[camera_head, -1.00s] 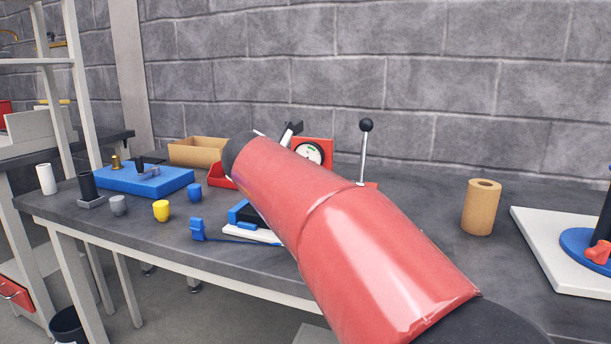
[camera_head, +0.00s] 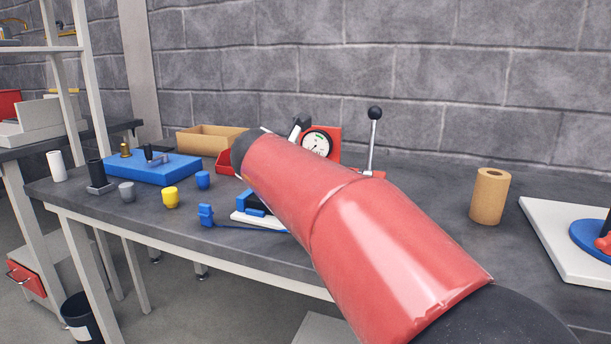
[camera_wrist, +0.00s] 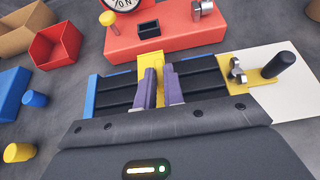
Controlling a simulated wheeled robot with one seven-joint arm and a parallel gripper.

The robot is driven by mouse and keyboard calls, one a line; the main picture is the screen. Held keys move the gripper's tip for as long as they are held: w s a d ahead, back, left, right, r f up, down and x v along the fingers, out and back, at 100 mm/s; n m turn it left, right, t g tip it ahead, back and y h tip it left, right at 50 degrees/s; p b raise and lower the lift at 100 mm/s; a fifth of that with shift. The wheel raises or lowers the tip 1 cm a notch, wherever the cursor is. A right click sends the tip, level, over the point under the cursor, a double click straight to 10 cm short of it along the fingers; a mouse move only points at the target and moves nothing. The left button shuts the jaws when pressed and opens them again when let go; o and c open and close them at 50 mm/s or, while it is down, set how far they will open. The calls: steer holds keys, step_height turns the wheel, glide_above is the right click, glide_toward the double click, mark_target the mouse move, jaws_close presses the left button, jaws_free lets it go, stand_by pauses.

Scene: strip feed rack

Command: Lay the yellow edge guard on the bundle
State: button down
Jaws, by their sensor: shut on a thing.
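The yellow edge guard (camera_wrist: 150,59) shows in the wrist view between and beyond the two purple fingers of my gripper (camera_wrist: 161,88). My gripper is shut on it. The bundle of dark flat strips (camera_wrist: 204,79) lies below and to both sides of the fingers, in a holder with a blue left edge. The guard is over the middle of the bundle; I cannot tell whether it touches. In the head view my red arm hides the gripper, the guard and most of the bundle.
A red base with a dial gauge (camera_head: 317,145) stands behind the bundle. A yellow plate with a wing nut and black handle (camera_wrist: 281,64) is at its right. A cardboard roll (camera_head: 490,196) stands right.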

steer(key=shift+f+b, duration=0.65)
steer(key=shift+f, duration=0.6)
steer(key=c, duration=1.4)
jaws_free()
steer(key=shift+c, duration=0.2)
steer(key=shift+r, duration=0.1)
steer(key=v, duration=0.7)
steer(key=shift+s, duration=0.3)
steer(key=shift+s+a+r, duration=0.1)
steer(key=shift+a, duration=0.05)
